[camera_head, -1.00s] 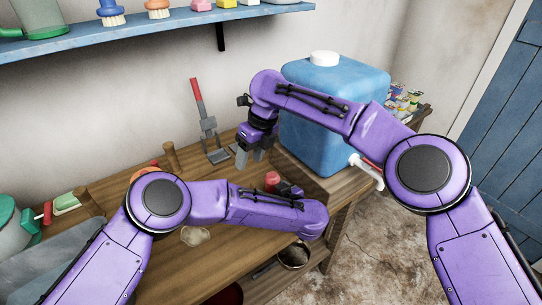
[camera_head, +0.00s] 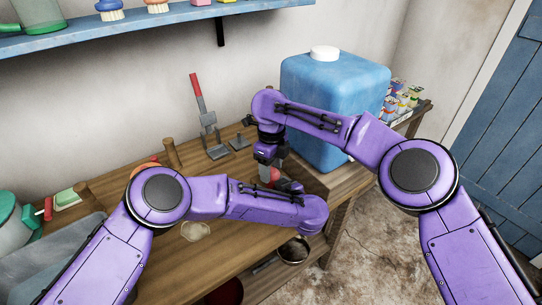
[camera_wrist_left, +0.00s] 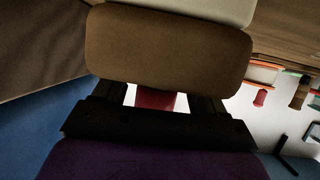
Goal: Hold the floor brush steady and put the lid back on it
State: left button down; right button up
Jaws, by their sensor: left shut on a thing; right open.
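My left gripper (camera_wrist_left: 165,100) is shut on the floor brush, whose brown rounded block (camera_wrist_left: 170,48) fills the middle of the left wrist view, with a cream part beyond it. In the head view my left forearm hides most of this gripper and the brush. A small red piece (camera_head: 272,176) shows there just beyond the forearm, and red also shows between the fingers in the wrist view. My right gripper (camera_head: 277,164) is open, pointing down close over the red piece; whether they touch is unclear. I cannot make out a separate lid.
A blue water container (camera_head: 335,110) stands right of my right gripper. A cream patch (camera_head: 196,231) lies on the wooden table (camera_head: 130,225). A blue shelf (camera_head: 160,28) hangs above.

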jog(key=shift+f, duration=1.15)
jog(key=c, duration=0.9)
jog(key=shift+o, duration=0.2)
jog(key=m, duration=0.6)
jog(key=shift+w, duration=0.1)
jog(key=m, duration=0.4)
jog(key=shift+d, duration=0.1)
jog(key=o, duration=1.2)
jog(key=shift+d, duration=0.1)
jog(key=shift+d, duration=0.1)
